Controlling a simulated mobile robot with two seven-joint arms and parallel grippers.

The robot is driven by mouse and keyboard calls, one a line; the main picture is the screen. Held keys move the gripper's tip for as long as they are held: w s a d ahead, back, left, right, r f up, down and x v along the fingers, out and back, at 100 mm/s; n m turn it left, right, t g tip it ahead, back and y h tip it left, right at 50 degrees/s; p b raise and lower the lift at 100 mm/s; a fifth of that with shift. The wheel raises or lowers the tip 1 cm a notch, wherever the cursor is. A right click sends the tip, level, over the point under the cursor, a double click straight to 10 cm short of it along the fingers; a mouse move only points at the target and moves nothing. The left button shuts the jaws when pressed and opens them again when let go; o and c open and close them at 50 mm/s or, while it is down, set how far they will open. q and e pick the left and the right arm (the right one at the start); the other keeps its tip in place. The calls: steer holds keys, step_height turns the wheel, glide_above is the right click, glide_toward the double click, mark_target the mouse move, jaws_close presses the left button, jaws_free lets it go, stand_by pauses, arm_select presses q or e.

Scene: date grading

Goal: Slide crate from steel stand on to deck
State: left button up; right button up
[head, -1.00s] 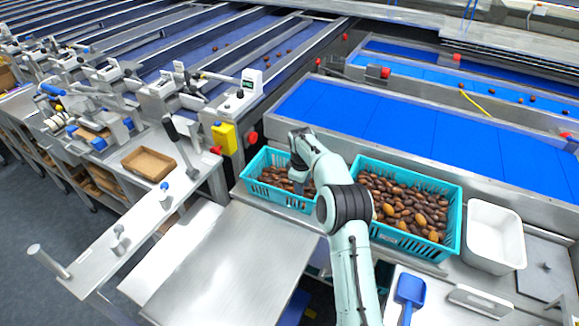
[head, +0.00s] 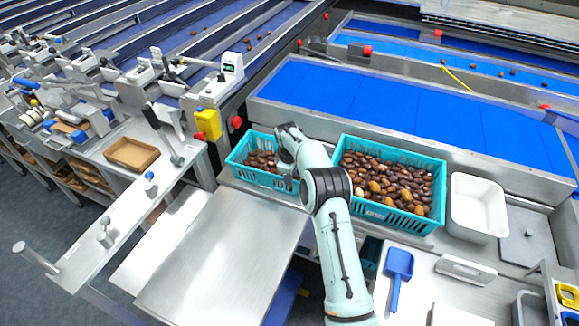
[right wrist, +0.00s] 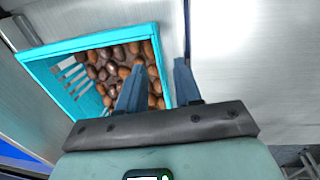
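A turquoise crate (head: 262,179) partly filled with brown dates stands on the steel stand behind the bare steel deck (head: 220,250). It also shows in the right wrist view (right wrist: 88,43), where its near right wall runs between my fingers. My right gripper (head: 284,166) is at the crate's right part, pointing down; its arm hides that end of the crate in the head view. In the right wrist view the gripper (right wrist: 160,68) is open, one finger inside over the dates, the other outside the wall. I cannot tell if either finger touches it. My left gripper is not in view.
A larger turquoise crate (head: 400,216) full of dates stands just right of my arm, with a white tub (head: 478,232) beside it. A blue scoop (head: 397,275) lies in front. A blue belt (head: 390,110) runs behind. The deck's top is clear.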

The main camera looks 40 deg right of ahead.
steer(key=f, duration=0.5)
steer(key=shift+w+d+f, duration=0.2)
steer(key=shift+d+f, duration=0.1)
steer(key=shift+f, duration=0.1)
jaws_close()
steer(key=shift+r, duration=0.1)
stand_by(1.0)
